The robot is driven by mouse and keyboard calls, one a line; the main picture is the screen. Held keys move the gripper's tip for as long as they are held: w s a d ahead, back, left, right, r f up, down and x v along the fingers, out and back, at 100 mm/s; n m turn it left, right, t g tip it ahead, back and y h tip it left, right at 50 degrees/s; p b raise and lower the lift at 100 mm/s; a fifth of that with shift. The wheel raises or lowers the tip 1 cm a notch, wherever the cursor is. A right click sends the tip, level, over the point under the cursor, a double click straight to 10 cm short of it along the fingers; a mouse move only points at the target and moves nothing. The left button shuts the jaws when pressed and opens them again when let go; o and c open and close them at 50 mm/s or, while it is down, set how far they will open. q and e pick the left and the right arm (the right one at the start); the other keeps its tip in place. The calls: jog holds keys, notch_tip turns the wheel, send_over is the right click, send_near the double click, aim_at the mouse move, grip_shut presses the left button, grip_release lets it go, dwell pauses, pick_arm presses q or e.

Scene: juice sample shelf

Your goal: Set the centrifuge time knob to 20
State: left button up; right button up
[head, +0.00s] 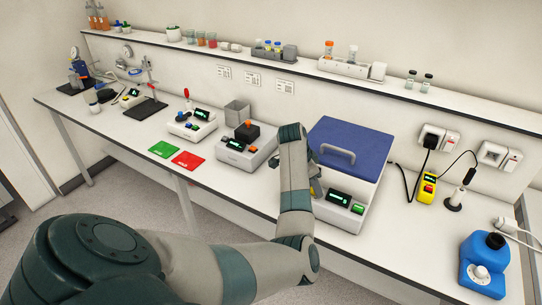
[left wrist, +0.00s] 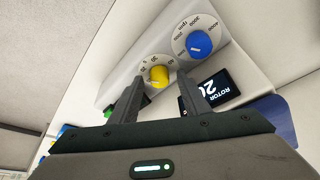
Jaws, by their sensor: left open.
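The centrifuge is a white box with a blue lid (head: 350,145) and a grey handle, standing on the bench right of centre. In the left wrist view its panel carries a yellow knob (left wrist: 159,75) with a small numbered dial, and a larger blue knob (left wrist: 199,44) marked rpm. I cannot surely read the yellow knob's setting. My left gripper (head: 316,181) is at the centrifuge's left side. It is open, its fingers on either side of the yellow knob; contact is unclear. In the head view my arm hides the knobs.
A grey device with a black top (head: 246,145) stands left of my forearm. Green (head: 164,149) and red (head: 188,160) cards lie on the bench. A yellow meter (head: 427,189) and a blue bottle-like device (head: 484,263) are at the right. A shelf (head: 300,71) runs behind.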

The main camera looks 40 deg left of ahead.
pick_arm(q)
jog(key=shift+a+m+h, duration=0.1)
jog(key=shift+m+h, duration=0.2)
jog(key=shift+m, duration=0.4)
jog(key=b+v, duration=0.2)
jog(key=v, duration=0.2)
jog(key=shift+s+a+r, duration=0.1)
jog(key=shift+r, duration=0.25)
jog(key=shift+p+v, duration=0.8)
jog(key=shift+v, duration=5.45)
jog(key=shift+s+a+f+n+g+y, duration=0.5)
jog(key=shift+s+a+f+n+y, duration=2.45)
jog(key=shift+s+f, duration=2.2)
jog(key=s+d+f+m+t+b, duration=0.1)
jog(key=s+d+f+m+b, duration=0.1)
jog(key=s+d+f, duration=1)
jog(key=d+f, duration=0.4)
jog(key=d, duration=0.1)
jog(key=shift+s+d+f+t, duration=0.2)
jog(key=shift+s+f+t, duration=0.05)
jog(key=shift+f+t, duration=0.15)
